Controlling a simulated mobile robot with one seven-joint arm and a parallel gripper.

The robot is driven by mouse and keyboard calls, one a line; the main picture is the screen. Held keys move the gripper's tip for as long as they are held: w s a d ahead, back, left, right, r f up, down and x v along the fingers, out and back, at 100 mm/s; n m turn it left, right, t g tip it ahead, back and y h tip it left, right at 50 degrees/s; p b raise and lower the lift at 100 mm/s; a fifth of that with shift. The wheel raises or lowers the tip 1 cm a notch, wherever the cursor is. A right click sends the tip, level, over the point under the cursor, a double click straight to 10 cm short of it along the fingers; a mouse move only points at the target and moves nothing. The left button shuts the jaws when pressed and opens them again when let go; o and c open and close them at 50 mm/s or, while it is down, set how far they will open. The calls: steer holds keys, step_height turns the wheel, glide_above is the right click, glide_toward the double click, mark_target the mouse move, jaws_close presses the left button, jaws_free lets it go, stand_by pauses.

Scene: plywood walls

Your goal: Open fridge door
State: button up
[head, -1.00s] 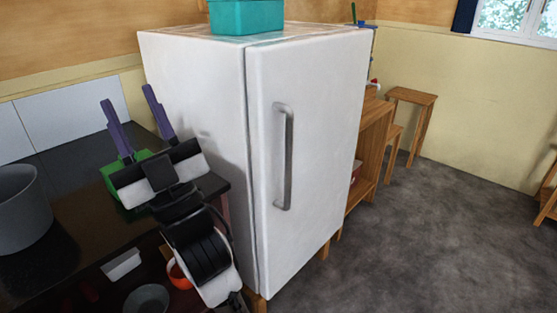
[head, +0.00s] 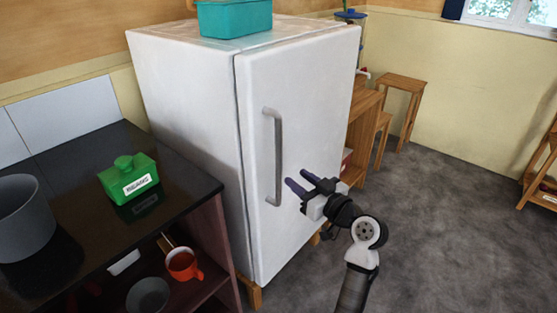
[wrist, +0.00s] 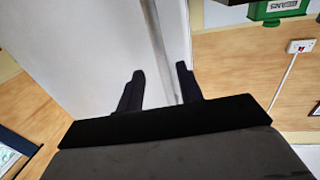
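The white fridge (head: 190,90) stands against the back wall on wooden legs. Its door (head: 310,110) looks shut, with a thin dark seam along its left edge. A grey vertical bar handle (head: 278,160) is on the door near that seam. My gripper (head: 298,180) is open, to the right of the handle's lower part in the picture, with its purple fingers pointing left towards it. They look apart from the handle. In the wrist view, my two dark fingers (wrist: 158,82) are spread and empty.
A dark counter (head: 75,180) at left holds a grey pot (head: 25,225) and a green box labelled beans (head: 128,178). A red mug (head: 183,265) sits on the shelf below. A teal container (head: 233,18) is on the fridge. Open floor (head: 440,230) lies at right.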

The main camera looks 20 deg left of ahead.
mark_target(281, 166)
steer(key=p+x, duration=0.2)
steer(key=x, duration=0.7)
jaws_close()
